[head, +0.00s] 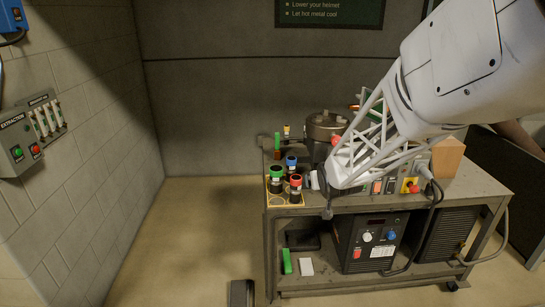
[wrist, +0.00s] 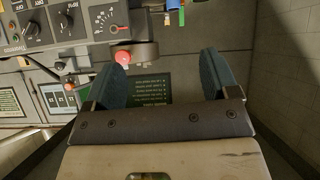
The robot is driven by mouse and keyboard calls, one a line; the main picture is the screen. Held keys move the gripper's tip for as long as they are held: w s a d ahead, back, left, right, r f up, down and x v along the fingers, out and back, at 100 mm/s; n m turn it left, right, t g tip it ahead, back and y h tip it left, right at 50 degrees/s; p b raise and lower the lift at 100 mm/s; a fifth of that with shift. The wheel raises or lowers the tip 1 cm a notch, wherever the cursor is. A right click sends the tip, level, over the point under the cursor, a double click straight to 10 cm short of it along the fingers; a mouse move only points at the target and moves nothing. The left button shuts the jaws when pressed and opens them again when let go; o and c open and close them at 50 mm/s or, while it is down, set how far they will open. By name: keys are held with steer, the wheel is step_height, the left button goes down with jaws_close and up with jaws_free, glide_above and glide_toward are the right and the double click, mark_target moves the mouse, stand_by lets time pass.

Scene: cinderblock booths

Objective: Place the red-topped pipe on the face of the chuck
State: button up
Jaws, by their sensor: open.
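The red-topped pipe (head: 295,189) stands upright at the front of a yellow-edged holder on the cart's left end, in the head view. A green-topped pipe (head: 276,182) and a blue-topped pipe (head: 291,165) stand close by it. A round grey metal piece (head: 325,124), which looks like the chuck, is behind them, partly hidden by my arm. My gripper (wrist: 157,60) is open in the wrist view, with nothing between its two teal fingers. In the head view its end is just right of the red-topped pipe, apart from it; the fingers are hard to make out.
The cart (head: 480,187) carries a control panel with buttons and a brown block (head: 448,157). Its lower shelf holds a welding unit (head: 375,240) and a green-handled item (head: 286,261). A red knob (wrist: 122,57) shows beside the left finger.

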steer(key=w+a+f+n+t+y, duration=0.1)
steer(key=w+f+t+y, duration=0.15)
steer(key=w+f, duration=0.75)
steer(key=t+y, duration=0.2)
steer(key=t, duration=0.1)
glide_toward(298, 189)
steer(key=shift+n+h, duration=0.25)
steer(key=shift+n, duration=0.15)
steer(key=x, duration=0.4)
steer(key=shift+w+a+r, duration=0.1)
steer(key=shift+r, duration=0.25)
steer(key=shift+w+a+f+t, duration=0.1)
steer(key=shift+f+t, duration=0.25)
steer(key=shift+f, duration=0.1)
steer(key=shift+w, duration=0.1)
steer(key=shift+x, duration=1.25)
steer(key=shift+x, duration=2.6)
